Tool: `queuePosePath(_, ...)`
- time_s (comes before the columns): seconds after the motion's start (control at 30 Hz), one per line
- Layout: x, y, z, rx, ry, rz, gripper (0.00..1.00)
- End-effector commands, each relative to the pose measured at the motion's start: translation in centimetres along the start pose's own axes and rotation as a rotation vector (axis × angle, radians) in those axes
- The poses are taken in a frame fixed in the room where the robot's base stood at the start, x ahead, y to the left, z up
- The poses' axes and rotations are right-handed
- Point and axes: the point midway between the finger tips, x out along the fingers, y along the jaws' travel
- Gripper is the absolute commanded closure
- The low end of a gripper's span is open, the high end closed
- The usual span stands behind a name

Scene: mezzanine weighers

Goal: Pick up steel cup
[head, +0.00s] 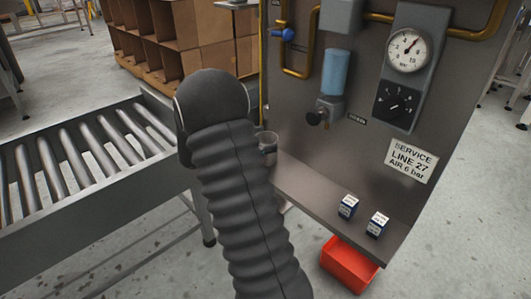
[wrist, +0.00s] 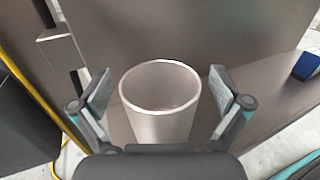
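The steel cup (wrist: 160,123) stands upright on the shelf of the service panel, its open rim facing up, in the middle of the wrist view. In the head view only part of the cup (head: 268,148) shows beside my arm. My gripper (wrist: 160,97) is open, with one finger on each side of the cup. A gap shows between each finger pad and the cup wall. The cup's lower part is hidden by my gripper's body. My gripper is hidden behind my arm in the head view.
The panel (head: 350,150) with gauge and pipes rises behind. A red bin (head: 346,268) sits below. A roller conveyor (head: 80,165) lies left, cardboard boxes (head: 190,40) beyond.

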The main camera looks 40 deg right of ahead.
Motion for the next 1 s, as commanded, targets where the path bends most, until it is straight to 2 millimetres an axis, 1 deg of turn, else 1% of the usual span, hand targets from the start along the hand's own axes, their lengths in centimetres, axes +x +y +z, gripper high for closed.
queuePosePath(0.03, 0.0, 0.0, 0.0, 0.0, 0.0, 0.0, 0.15)
queuePosePath(0.07, 0.0, 0.0, 0.0, 0.0, 0.0, 0.0, 0.22)
queuePosePath(0.1, 0.0, 0.0, 0.0, 0.0, 0.0, 0.0, 0.32)
queuePosePath(0.17, 0.0, 0.0, 0.0, 0.0, 0.0, 0.0, 0.47)
queuePosePath(0.2, 0.0, 0.0, 0.0, 0.0, 0.0, 0.0, 0.57)
queuePosePath(0.27, 0.0, 0.0, 0.0, 0.0, 0.0, 0.0, 0.72)
queuePosePath(0.3, 0.0, 0.0, 0.0, 0.0, 0.0, 0.0, 0.82)
queuePosePath(0.33, 0.0, 0.0, 0.0, 0.001, 0.0, 0.0, 0.84)
queuePosePath(0.53, 0.0, 0.0, 0.1, 0.001, 0.0, 0.0, 0.84)
queuePosePath(0.63, 0.0, 0.0, 0.8, 0.003, 0.0, 0.0, 0.84)
queuePosePath(0.77, 0.0, 0.0, 2.9, 0.005, 0.0, 0.0, 0.84)
queuePosePath(1.0, 0.0, 0.0, 7.3, 0.005, 0.001, 0.0, 0.84)
